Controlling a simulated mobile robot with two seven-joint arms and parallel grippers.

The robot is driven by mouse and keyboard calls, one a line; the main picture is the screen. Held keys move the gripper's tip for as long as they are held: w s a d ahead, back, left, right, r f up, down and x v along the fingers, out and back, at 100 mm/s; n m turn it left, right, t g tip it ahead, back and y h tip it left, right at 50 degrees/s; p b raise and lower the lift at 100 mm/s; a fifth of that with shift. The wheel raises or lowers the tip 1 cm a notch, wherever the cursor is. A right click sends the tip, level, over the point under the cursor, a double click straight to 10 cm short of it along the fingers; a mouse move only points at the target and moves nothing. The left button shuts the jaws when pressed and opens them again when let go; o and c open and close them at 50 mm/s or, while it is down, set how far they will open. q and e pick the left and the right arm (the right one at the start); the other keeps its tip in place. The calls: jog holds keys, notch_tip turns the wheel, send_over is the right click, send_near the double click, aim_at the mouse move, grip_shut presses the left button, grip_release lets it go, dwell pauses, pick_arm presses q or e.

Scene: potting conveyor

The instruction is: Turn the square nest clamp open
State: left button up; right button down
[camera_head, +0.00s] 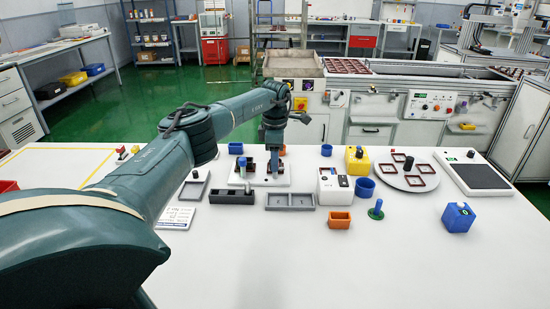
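A white fixture plate (288,182) stands on the white table near the middle, with small upright dark and blue parts (243,166) on its left half. My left arm reaches in from the left and bends down over the fixture. My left gripper (273,164) points down at the fixture's right half, close to or touching a part there. The gripper and wrist cover much of that part, so I cannot pick out the square nest clamp or its angle. The fingertips are too small to show open or shut. My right gripper is out of view.
Grey trays (290,201) and a black bin (232,197) lie in front of the fixture. To the right stand a white box (333,188), an orange bin (340,219), a yellow block (357,162) and a round plate (398,182) with brown square frames. The table's front middle is clear.

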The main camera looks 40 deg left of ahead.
pick_arm(q)
notch_tip(320, 180, up, 13)
dwell(0.7)
dwell(0.4)
